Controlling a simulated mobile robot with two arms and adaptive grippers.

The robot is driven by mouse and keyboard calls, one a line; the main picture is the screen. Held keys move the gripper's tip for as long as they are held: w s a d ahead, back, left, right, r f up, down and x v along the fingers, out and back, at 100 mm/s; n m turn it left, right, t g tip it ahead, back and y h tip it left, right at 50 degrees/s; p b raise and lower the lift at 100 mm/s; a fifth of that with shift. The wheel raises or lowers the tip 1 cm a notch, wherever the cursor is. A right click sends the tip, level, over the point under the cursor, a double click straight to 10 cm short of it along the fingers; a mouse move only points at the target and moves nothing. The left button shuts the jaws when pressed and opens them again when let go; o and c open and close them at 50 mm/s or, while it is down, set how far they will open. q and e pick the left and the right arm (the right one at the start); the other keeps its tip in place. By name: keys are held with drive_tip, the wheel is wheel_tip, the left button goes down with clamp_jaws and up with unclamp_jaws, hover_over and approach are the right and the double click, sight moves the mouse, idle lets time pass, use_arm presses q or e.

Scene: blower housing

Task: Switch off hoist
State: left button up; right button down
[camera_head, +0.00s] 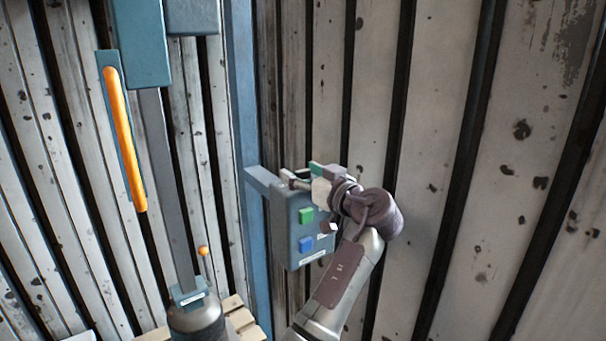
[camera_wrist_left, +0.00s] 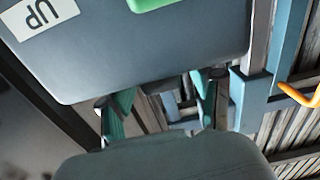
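The hoist control box (camera_head: 300,246) is a blue-grey box on a blue bracket. Its front has a green button (camera_head: 306,215) above a blue button (camera_head: 306,243). A small dark and white piece (camera_head: 328,227) shows by its right edge; I cannot tell what it is. My left gripper (camera_head: 301,176) is at the top of the box, its fingers apart. In the left wrist view the box (camera_wrist_left: 160,58) appears upside down with an "UP" label and part of the green button (camera_wrist_left: 148,4). The open fingers (camera_wrist_left: 160,106) show beyond its edge; contact is unclear. My right gripper is not in view.
A blue post (camera_head: 243,110) stands left of the box. Further left are a grey bar (camera_head: 165,180), an orange tube (camera_head: 124,140) and a dark cylindrical body (camera_head: 197,317) at the bottom. Corrugated metal walls (camera_head: 450,130) close off the back and right.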

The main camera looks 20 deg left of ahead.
sight(303, 170)
use_arm(q)
drive_tip(key=shift+r, duration=0.1)
wheel_tip(303, 170, up, 10)
drive_tip(key=shift+f, duration=0.1)
idle(0.3)
